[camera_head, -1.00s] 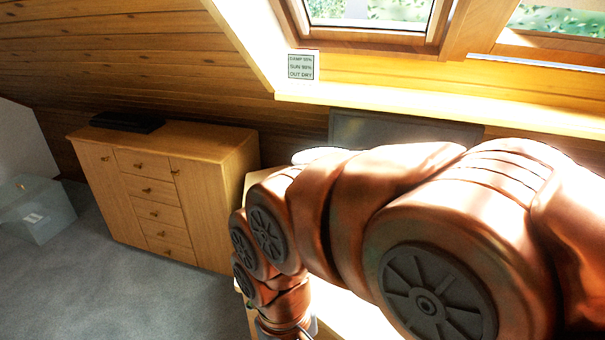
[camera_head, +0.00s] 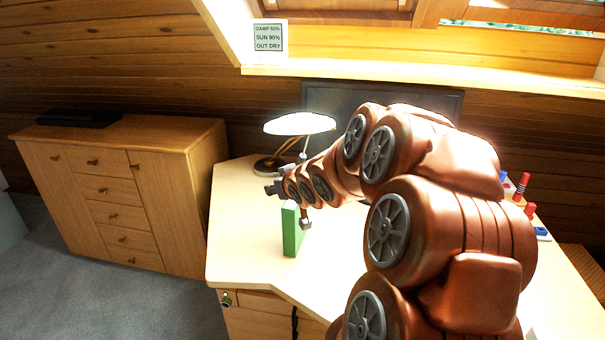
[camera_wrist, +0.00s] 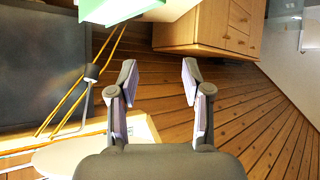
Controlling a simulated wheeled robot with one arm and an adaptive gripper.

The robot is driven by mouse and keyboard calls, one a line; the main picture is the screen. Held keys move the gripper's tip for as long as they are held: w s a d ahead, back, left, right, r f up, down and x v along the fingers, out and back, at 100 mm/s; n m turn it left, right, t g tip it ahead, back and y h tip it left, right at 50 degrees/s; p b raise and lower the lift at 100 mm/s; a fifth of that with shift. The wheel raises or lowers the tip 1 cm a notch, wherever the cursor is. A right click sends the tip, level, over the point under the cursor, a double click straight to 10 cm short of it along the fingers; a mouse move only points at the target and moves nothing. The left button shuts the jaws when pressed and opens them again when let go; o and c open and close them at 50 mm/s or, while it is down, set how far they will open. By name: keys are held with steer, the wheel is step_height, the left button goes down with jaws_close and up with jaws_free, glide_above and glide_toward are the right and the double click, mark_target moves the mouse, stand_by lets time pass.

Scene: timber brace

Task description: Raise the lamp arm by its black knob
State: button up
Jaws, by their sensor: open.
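The lamp stands at the back left of the desk, its white shade (camera_head: 299,124) glowing above a dark round base (camera_head: 265,168). Its thin brass arm (camera_head: 290,150) shows in the head view and as two brass rods (camera_wrist: 68,103) at the left of the wrist view. The black knob (camera_wrist: 92,72) is by the rods, left of my gripper's fingers and apart from them. My gripper (camera_wrist: 158,68) is open, with nothing between its fingers. In the head view my gripper (camera_head: 271,188) is in front of the lamp base, over the desk.
A green upright block (camera_head: 291,230) stands on the desk (camera_head: 245,235) just below my gripper. A dark monitor (camera_head: 340,100) is behind the lamp. A wooden cabinet (camera_head: 120,195) stands left. Red and blue items (camera_head: 522,187) lie at the right.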

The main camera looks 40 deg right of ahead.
mark_target(304, 160)
steer(key=d+t+b, duration=0.1)
steer(key=d, duration=0.3)
steer(key=d+f+t+b, duration=0.1)
steer(key=d, duration=0.1)
steer(key=shift+w+d+t+h+b, duration=0.25)
steer(key=shift+w+t+h+b, duration=0.05)
steer(key=shift+w, duration=0.1)
steer(key=s+d+r+t+b, duration=0.1)
steer(key=s+d+t+b, duration=0.1)
steer(key=d+t+b, duration=0.3)
steer(key=shift+g, duration=0.6)
steer(key=shift+d+r+p+x, duration=0.15)
steer(key=shift+p+x, duration=0.3)
steer(key=shift+x, duration=0.85)
steer(key=shift+d+r+p+x, duration=0.15)
steer(key=shift+p+x, duration=0.25)
steer(key=shift+x, duration=0.9)
steer(key=shift+d+f+p+x, duration=0.15)
steer(key=shift+p+x, duration=0.3)
steer(key=shift+x, duration=0.9)
steer(key=shift+s+r, duration=0.1)
steer(key=shift+s, duration=0.05)
steer(key=shift+c, duration=0.4)
jaws_close()
